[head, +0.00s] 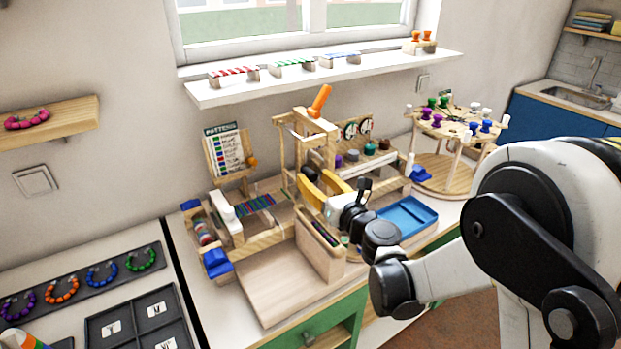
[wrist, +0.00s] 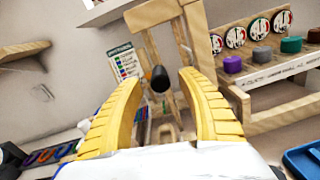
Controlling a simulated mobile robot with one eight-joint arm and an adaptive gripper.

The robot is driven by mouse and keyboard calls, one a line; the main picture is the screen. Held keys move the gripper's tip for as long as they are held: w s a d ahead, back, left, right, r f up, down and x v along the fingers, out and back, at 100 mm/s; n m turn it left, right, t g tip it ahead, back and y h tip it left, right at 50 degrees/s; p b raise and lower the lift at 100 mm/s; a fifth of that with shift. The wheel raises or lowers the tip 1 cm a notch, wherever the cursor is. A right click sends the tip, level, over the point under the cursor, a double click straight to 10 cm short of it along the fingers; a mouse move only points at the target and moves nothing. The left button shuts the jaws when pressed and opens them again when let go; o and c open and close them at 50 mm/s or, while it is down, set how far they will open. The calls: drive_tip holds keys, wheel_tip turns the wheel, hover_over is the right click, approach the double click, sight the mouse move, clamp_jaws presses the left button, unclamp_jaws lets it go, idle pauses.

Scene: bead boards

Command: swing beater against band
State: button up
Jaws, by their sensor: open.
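The wooden loom stands on the worktop, with a striped woven band (head: 255,206) stretched at its left part. An upright wooden frame that looks like the beater (head: 303,152) rises right of the band. A dark rounded knob (wrist: 160,78) on a wooden bar shows in the wrist view. My gripper (wrist: 162,100) has its yellow fingers apart, one on each side of the knob, with no clear contact. In the head view my gripper (head: 318,188) is at the loom's frame and hides part of it. The band is mostly hidden in the wrist view.
An orange handle (head: 320,101) tops the loom post. A pattern card (head: 226,152) stands behind the band. A blue tray (head: 407,215) lies right of my gripper. A rack with dials and coloured knobs (wrist: 262,60) stands at the right. A bare wooden board (head: 285,285) lies in front.

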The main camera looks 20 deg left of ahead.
drive_tip(key=shift+x, duration=1.1)
clamp_jaws()
drive_tip(key=shift+s+a+r+m+b, duration=0.2)
drive_tip(key=shift+s+a+m, duration=0.25)
drive_tip(key=shift+m, duration=0.5)
drive_tip(key=shift+s+a+r+m+b, duration=0.15)
drive_tip(key=shift+s+a+m, duration=0.3)
drive_tip(key=shift+m, duration=0.5)
drive_tip(key=shift+s+f, duration=0.1)
